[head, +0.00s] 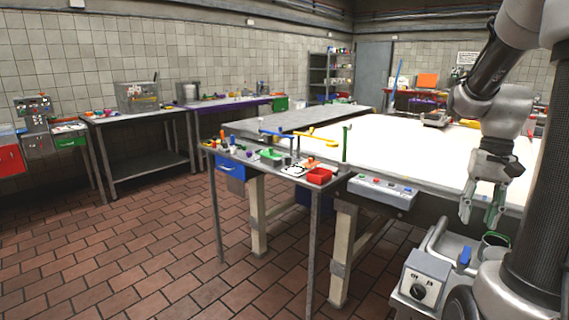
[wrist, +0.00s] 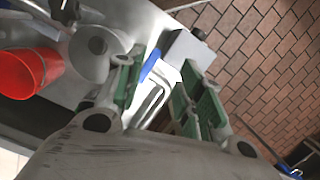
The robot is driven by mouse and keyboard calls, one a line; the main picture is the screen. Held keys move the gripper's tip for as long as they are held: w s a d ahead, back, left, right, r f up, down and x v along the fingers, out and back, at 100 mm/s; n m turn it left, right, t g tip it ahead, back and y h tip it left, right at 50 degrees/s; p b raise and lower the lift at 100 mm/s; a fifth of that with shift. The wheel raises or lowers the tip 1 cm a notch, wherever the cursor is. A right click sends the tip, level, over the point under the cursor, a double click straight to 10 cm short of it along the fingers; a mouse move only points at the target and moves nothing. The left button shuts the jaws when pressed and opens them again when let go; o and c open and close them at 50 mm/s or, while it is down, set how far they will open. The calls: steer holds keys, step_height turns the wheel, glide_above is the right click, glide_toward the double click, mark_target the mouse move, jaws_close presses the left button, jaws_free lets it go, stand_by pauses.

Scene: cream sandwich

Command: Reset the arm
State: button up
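My gripper (head: 479,216) hangs at the right of the head view with its green-padded fingers pointing down. It is above a grey surface, beside the large pale table (head: 400,146). In the wrist view the two fingers (wrist: 165,88) stand apart. I see nothing held between them. Below the gap is a grey surface with a blue-handled part (wrist: 150,65). The arm is bent, with its upper links at the top right of the head view.
A grey box with a black knob (head: 424,275) sits below the gripper. A red cup-like object (wrist: 30,72) is left in the wrist view. The tiled floor (head: 130,250) is clear at left.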

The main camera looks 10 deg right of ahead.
steer(key=s+a+r+n+t, duration=0.3)
steer(key=a, duration=0.3)
steer(key=s+a+r+n+t+h, duration=0.1)
steer(key=s+a+r+n+t, duration=0.1)
steer(key=a, duration=0.5)
steer(key=shift+s+a+r+n+t, duration=0.2)
steer(key=shift+s+r+n+t, duration=0.2)
steer(key=shift+s+r+n, duration=0.55)
steer(key=shift+s+f+m, duration=0.15)
steer(key=shift+m, duration=0.1)
